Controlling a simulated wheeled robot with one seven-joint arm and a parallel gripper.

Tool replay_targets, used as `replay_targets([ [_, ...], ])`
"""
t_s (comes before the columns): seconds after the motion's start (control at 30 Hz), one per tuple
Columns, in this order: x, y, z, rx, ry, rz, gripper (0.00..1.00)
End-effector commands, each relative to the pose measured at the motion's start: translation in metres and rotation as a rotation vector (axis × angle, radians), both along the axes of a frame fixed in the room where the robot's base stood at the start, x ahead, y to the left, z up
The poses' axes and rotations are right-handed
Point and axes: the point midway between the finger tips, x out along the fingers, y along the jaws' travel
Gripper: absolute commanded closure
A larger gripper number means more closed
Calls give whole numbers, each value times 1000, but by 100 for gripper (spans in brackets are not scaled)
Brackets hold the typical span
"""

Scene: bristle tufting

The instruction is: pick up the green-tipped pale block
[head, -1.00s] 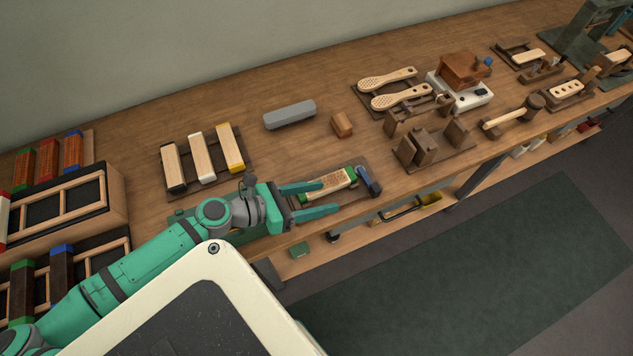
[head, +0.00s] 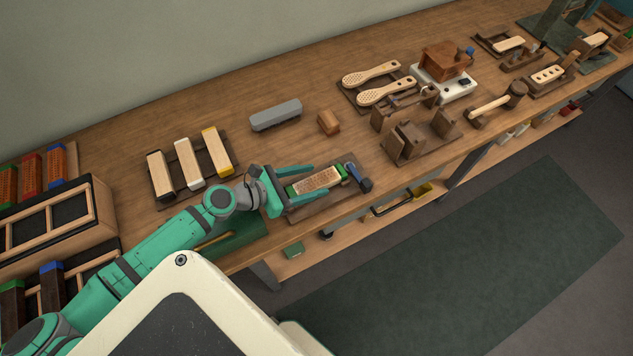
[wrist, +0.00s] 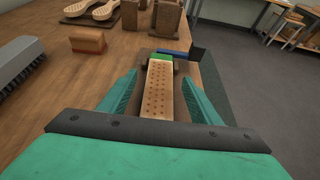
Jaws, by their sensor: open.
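The green-tipped pale block (head: 315,182) lies on a dark board (head: 318,202) near the table's front edge. Its pale face has rows of dark holes, and green shows at its ends in the head view. In the wrist view the block (wrist: 159,92) points away from me, its green end (wrist: 162,57) at the far side. My gripper (head: 301,183) is open, with one green finger on each side of the block. In the wrist view my gripper (wrist: 160,92) shows a gap between each finger and the block. The block's near end is hidden behind the gripper body.
A blue-and-dark tool (head: 358,176) lies just beyond the block's far end. A small brown block (head: 328,122) and a grey brush (head: 276,115) lie behind. Wooden fixtures (head: 407,140) stand right.

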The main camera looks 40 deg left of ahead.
Motion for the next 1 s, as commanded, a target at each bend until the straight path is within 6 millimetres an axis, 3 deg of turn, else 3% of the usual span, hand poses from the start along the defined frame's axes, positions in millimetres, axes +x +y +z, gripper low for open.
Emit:
replay_targets([
  [0.23,28,-12,-13,-1,1,-1,42],
  [0.57,32,-13,-15,-1,1,2,42],
  [0.77,32,-13,-15,-1,1,2,90],
  [1.0,32,-13,-14,-2,0,2,91],
])
